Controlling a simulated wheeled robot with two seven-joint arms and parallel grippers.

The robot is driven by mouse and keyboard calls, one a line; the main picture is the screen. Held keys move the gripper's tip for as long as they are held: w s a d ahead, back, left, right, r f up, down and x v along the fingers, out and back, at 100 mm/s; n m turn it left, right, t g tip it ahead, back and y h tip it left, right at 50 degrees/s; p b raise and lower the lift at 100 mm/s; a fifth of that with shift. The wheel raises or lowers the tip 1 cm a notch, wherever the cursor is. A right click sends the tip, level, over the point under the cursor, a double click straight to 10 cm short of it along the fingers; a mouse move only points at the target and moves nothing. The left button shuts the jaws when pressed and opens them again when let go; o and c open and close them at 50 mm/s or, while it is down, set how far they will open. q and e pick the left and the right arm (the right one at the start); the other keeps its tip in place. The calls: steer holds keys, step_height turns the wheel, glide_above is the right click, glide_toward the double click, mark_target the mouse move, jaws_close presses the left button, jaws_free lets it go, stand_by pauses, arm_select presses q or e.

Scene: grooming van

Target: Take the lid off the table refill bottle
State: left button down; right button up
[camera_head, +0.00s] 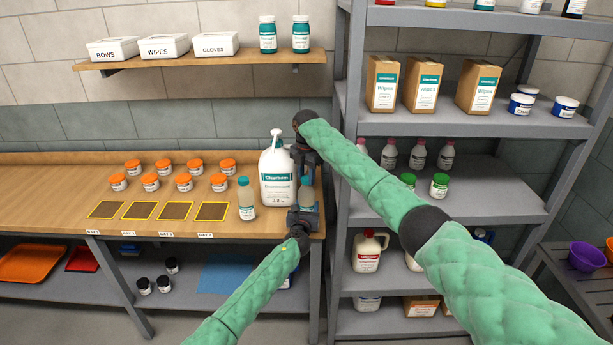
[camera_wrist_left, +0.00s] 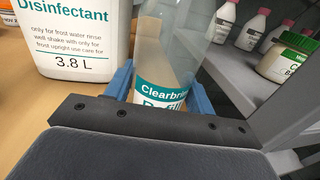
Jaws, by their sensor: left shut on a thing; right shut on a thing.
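The table refill bottle (camera_head: 306,193) stands upright near the right end of the wooden bench, right of the large white disinfectant jug (camera_head: 278,180). In the left wrist view its clear body and teal-banded label (camera_wrist_left: 160,95) sit between my blue fingers. My left gripper (camera_head: 303,212) is shut on the bottle's lower body. My right gripper (camera_head: 308,165) is above it, shut at the bottle's top, on the lid. The lid itself is hidden by the gripper, so I cannot tell whether it is still seated.
A similar teal-capped bottle (camera_head: 246,198) stands left of the jug. Orange-lidded jars (camera_head: 184,182) and dark yellow-edged mats (camera_head: 174,210) lie further left. The grey shelving rack (camera_head: 345,130) is close on the right. The bench front between mats and bottles is narrow.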

mark_target(307, 178)
steer(key=n, duration=0.3)
steer(key=shift+r+n, duration=0.1)
steer(key=shift+n, duration=0.2)
steer(key=shift+r, duration=0.25)
stand_by(0.3)
steer(key=shift+r, duration=0.7)
steer(key=shift+r, duration=0.25)
steer(key=shift+r, duration=1.9)
arm_select(q)
steer(key=shift+c, duration=2.4)
jaws_free()
steer(key=shift+o, duration=0.2)
